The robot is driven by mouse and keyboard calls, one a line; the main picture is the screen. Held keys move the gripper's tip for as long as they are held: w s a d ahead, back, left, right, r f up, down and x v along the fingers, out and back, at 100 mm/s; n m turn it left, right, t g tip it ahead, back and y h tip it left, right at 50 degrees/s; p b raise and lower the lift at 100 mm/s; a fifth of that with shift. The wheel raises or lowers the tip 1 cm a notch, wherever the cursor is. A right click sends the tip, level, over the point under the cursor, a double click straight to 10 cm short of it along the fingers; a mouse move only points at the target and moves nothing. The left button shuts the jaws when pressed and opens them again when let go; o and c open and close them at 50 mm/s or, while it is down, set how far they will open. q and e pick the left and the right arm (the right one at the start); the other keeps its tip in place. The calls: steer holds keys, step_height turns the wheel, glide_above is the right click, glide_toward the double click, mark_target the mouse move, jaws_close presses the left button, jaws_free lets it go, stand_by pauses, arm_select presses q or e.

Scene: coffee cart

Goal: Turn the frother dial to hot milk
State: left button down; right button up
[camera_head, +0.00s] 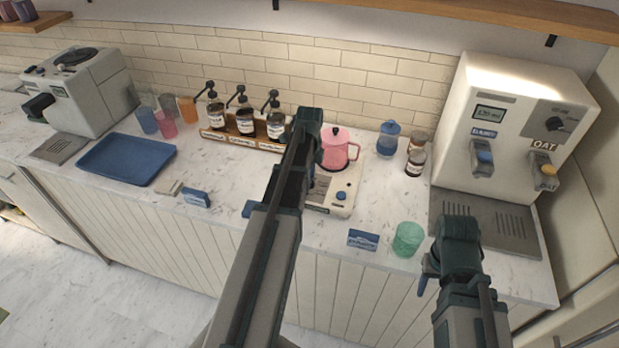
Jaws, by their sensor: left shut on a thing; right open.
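The cream frother (346,178) stands on the counter near the centre, with a pink lidded pitcher (336,149) on top. A small blue knob (341,196) shows on its front, beside a printed label panel; its setting is too small to read. My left gripper (316,158) is at the frother's left side, close to the pitcher. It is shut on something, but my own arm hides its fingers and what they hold. The left part of the frother is also hidden by this arm. My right gripper (432,268) is open over the counter's front edge, right of the green cup.
A green cup (408,239) and a small blue sign (363,240) stand in front right of the frother. A rack of syrup bottles (246,123) is behind left. A blue jar (388,138) and brown bottles (415,160) stand right. A milk dispenser (512,130) stands far right.

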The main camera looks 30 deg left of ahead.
arm_select(q)
steer(key=shift+c, duration=2.2)
jaws_free()
steer(key=shift+r, duration=0.15)
step_height(320, 180, up, 14)
steer(key=p, duration=1.4)
steer(key=shift+f, duration=0.25)
